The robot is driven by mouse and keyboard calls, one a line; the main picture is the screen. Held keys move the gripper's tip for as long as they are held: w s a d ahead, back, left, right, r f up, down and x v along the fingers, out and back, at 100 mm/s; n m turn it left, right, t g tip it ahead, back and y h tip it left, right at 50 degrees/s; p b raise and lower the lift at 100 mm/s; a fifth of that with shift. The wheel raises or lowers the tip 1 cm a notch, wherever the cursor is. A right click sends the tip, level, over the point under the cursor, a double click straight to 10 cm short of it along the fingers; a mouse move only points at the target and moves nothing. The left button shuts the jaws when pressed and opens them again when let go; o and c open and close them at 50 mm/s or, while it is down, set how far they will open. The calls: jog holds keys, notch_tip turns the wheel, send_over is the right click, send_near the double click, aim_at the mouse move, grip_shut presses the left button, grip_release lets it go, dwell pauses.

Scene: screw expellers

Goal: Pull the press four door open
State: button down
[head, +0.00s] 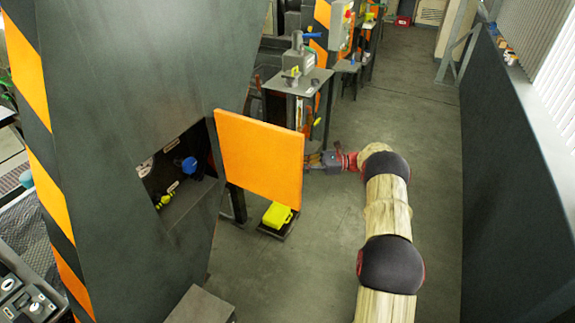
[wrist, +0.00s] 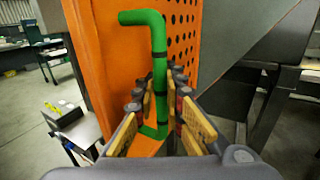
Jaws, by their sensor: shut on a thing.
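The orange press door (head: 260,158) stands swung out from the dark press body, leaving the opening (head: 180,170) beside it uncovered. In the wrist view the door (wrist: 105,50) is an orange panel, with a perforated face behind the handle. A green bent-pipe handle (wrist: 158,60) is on it. My gripper (wrist: 163,88) is shut on the handle, with its yellow-padded fingers on both sides of it. In the head view my gripper (head: 318,160) is partly hidden behind the door's right edge, and the handle is hidden there.
Blue (head: 189,164) and yellow fittings show inside the opening. A yellow object (head: 276,215) sits on a low stand below the door. A machine table (head: 300,82) stands behind. The floor to the right is clear up to a dark wall panel (head: 510,170).

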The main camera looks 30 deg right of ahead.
jog(key=shift+d+f, duration=0.15)
jog(key=shift+d, duration=0.05)
jog(key=c, duration=2.1)
grip_release()
jog(key=shift+d, duration=0.1)
jog(key=shift+o, duration=1)
jog(key=shift+w, duration=0.1)
jog(key=v, duration=1.1)
jog(key=shift+d, duration=0.35)
